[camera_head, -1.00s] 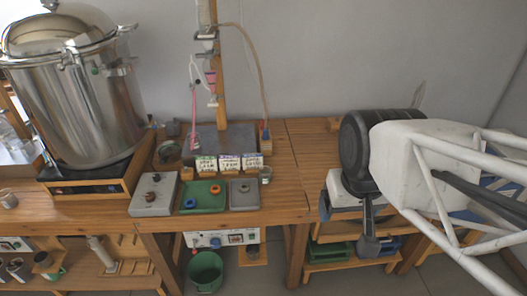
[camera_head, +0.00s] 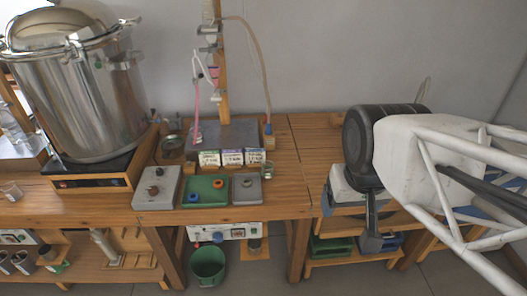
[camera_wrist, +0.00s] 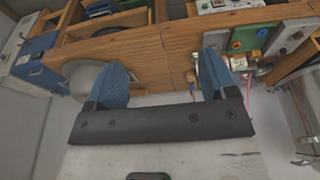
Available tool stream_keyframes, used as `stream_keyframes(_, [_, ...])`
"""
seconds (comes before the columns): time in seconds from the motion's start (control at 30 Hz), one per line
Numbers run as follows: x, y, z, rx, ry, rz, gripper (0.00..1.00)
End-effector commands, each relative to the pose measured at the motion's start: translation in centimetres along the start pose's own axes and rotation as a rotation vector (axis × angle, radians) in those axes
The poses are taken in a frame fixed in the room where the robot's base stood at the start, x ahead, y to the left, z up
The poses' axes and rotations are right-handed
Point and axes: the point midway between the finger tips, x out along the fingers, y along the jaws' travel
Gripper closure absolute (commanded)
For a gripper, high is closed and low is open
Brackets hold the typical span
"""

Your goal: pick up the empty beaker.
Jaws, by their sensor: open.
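My gripper (camera_head: 371,240) hangs at the right in the head view, far from both. In the wrist view, its two blue fingers (camera_wrist: 164,80) are wide apart with nothing between them.
A large steel pot (camera_head: 85,95) stands on a black heater at the left. A burette stand (camera_head: 223,70) with tubing rises mid-bench. Control boxes (camera_head: 157,188) and a green tray (camera_head: 204,191) line the front. A green bucket (camera_head: 208,265) is below. The right bench top is mostly clear.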

Motion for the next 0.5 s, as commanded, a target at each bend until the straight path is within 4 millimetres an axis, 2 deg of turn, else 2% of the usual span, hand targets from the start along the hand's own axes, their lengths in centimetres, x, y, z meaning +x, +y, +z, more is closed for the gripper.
stream_keyframes(0.03, [0.00, 0.00, 0.00, 0.000, 0.000, 0.000, 0.22])
stream_keyframes(0.07, [0.00, 0.00, 0.00, 0.000, 0.000, 0.000, 0.17])
stream_keyframes(0.5, [0.21, -0.18, -0.41, 0.017, -0.011, -0.013, 0.17])
